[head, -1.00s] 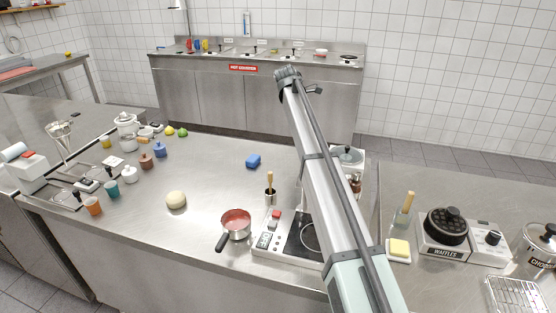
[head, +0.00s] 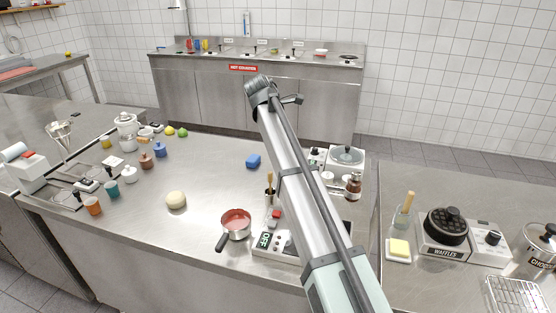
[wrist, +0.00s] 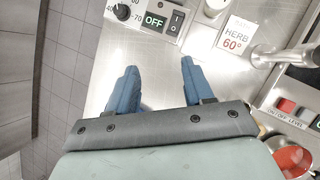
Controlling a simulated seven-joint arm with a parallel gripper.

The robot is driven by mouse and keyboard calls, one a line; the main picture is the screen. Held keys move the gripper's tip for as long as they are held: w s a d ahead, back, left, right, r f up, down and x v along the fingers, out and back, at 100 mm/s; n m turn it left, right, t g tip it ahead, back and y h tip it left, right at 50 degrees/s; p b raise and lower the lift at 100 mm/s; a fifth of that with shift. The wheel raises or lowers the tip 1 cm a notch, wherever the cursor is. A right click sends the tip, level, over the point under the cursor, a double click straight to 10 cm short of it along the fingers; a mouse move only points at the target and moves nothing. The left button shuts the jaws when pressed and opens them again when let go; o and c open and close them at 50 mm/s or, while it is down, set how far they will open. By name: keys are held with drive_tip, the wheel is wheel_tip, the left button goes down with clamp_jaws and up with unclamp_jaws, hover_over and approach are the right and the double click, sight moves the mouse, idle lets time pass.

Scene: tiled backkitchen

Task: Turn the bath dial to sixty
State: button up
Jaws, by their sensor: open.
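The bath dial (wrist: 122,12) is a black knob at the top left of the wrist view, with 40 and 70 printed beside it. Its pointer is too small to read. Right of it are a green-on-black display reading OFF (wrist: 154,21) and a rocker switch (wrist: 176,22). In the head view the gripper is hidden. The white bath unit (head: 345,155) shows there beside my arm.
A metal cylinder (wrist: 285,56) stands right of the card. A hob panel with a red switch (wrist: 286,106) is at the right edge.

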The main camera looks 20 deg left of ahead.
drive_tip(key=s+f+m+t, duration=0.1)
drive_tip(key=s+t, duration=0.1)
drive_tip(key=s, duration=1)
drive_tip(key=shift+s+f, duration=0.15)
drive_tip(key=shift+f, duration=0.1)
drive_tip(key=shift+d, duration=0.1)
wheel_tip(320, 180, up, 2)
drive_tip(key=m+g+h, duration=0.1)
drive_tip(key=m+g, duration=0.2)
hover_over(315, 148)
drive_tip(key=s+a, duration=0.2)
drive_tip(key=w+a+m+g, duration=0.1)
drive_tip(key=w+a+g, duration=0.1)
drive_tip(key=w+a, duration=0.25)
drive_tip(key=shift+m+g, duration=0.8)
drive_tip(key=shift+g, duration=0.1)
drive_tip(key=x, duration=0.4)
drive_tip(key=s+x, duration=0.1)
drive_tip(key=x, duration=0.3)
drive_tip(key=s+x, duration=0.1)
drive_tip(key=x, duration=0.4)
drive_tip(key=shift+d, duration=0.15)
drive_tip(key=shift+c, duration=0.3)
drive_tip(key=shift+y, duration=0.3)
clamp_jaws()
